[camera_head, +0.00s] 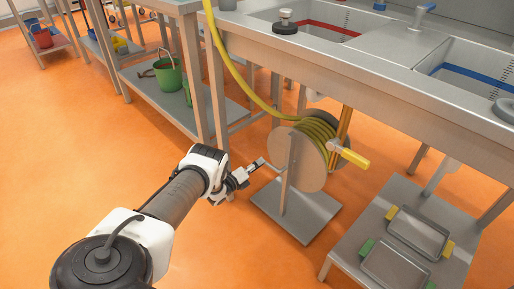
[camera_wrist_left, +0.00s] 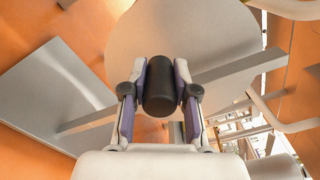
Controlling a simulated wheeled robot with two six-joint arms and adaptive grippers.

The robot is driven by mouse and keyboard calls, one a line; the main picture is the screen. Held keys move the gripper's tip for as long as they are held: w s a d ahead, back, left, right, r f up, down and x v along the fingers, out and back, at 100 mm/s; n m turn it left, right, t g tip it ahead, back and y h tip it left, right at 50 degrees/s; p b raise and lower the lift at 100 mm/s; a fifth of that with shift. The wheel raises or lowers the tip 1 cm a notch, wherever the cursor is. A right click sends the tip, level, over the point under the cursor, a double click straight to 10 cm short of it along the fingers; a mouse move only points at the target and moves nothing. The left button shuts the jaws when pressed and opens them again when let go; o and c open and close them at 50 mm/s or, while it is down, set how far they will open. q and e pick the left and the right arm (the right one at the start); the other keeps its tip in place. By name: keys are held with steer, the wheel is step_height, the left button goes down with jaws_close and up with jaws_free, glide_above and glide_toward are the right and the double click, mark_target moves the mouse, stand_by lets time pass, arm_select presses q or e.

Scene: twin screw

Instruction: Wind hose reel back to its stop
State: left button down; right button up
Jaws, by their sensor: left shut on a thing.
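The hose reel has two round grey side discs (camera_head: 306,168) on a metal stand, with yellow hose (camera_head: 318,132) wound between them. A yellow handle (camera_head: 350,154) sticks out from its right side. My left gripper (camera_head: 250,171) is at the reel's left side, near a thin metal bar. In the left wrist view, its two fingers (camera_wrist_left: 160,82) are shut on a black cylindrical grip (camera_wrist_left: 159,92) in front of a grey disc (camera_wrist_left: 180,35). My right gripper is not in view.
The reel's flat base plate (camera_head: 315,214) rests on the orange floor. A steel sink counter (camera_head: 300,62) runs behind and above it. A low table (camera_head: 350,248) with two trays stands at the right. A shelf with a green bucket (camera_head: 168,76) is at the back left. Floor at left is clear.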

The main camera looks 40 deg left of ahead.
arm_select(q)
steer(key=shift+w+d+r, duration=0.2)
steer(key=shift+w+d, duration=0.05)
steer(key=shift+d, duration=0.1)
steer(key=c, duration=1.3)
jaws_free()
steer(key=o, duration=0.4)
steer(key=shift+w+d, duration=0.1)
steer(key=shift+r, duration=0.1)
steer(key=shift+s, duration=0.3)
steer(key=s+a, duration=0.1)
steer(key=s, duration=1)
steer(key=shift+s, duration=0.25)
